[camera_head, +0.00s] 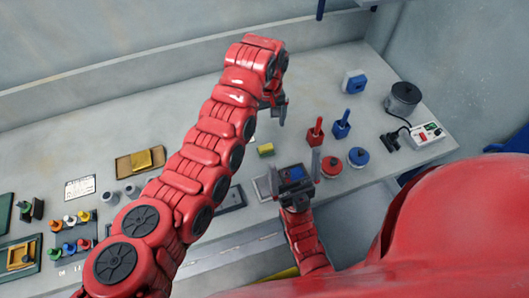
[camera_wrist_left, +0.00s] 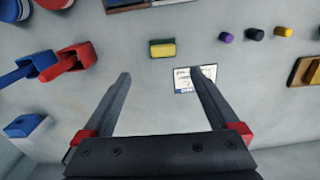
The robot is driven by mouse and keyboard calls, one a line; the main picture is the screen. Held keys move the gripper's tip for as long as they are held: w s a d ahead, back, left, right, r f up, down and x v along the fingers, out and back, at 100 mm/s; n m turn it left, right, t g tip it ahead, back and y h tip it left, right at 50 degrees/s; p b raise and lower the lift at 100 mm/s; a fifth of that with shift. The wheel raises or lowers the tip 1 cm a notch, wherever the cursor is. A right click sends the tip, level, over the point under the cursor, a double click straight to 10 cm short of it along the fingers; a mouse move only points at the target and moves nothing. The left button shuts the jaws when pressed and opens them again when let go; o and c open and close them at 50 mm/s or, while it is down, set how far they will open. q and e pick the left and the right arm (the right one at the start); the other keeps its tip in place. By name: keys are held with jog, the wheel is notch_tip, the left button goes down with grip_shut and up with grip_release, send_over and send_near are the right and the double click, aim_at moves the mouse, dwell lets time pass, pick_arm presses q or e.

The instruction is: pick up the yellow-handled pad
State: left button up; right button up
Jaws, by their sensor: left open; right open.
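A small yellow block with a dark green side, which looks like the pad (camera_head: 265,149), lies on the grey bench in the head view. In the left wrist view the pad (camera_wrist_left: 162,49) lies beyond my fingertips, between their lines. Its handle is too small to make out. My left gripper (camera_head: 277,110) is open and empty, behind the pad in the head view and apart from it. Its two fingers (camera_wrist_left: 160,73) are spread in the wrist view. My right gripper (camera_head: 294,170) is open, low in front of the pad; a blue patch shows between its fingers.
Red (camera_head: 315,131) and blue (camera_head: 342,124) handled tools stand right of the pad, with red (camera_head: 332,167) and blue (camera_head: 358,157) round pieces nearby. A white card (camera_wrist_left: 205,78) lies near the pad. A tray with a yellow block (camera_head: 145,158) is farther left.

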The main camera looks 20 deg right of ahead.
pick_arm(q)
send_over(265, 146)
jog(key=f, duration=0.6)
jog(key=shift+s+d, duration=0.1)
jog(key=shift+d, duration=0.15)
jog(key=f, duration=0.5)
jog(key=shift+s+a, duration=0.1)
jog(key=shift+a, duration=0.15)
jog(key=c, duration=1.4)
jog(key=shift+c, duration=0.2)
jog(key=shift+r, duration=0.15)
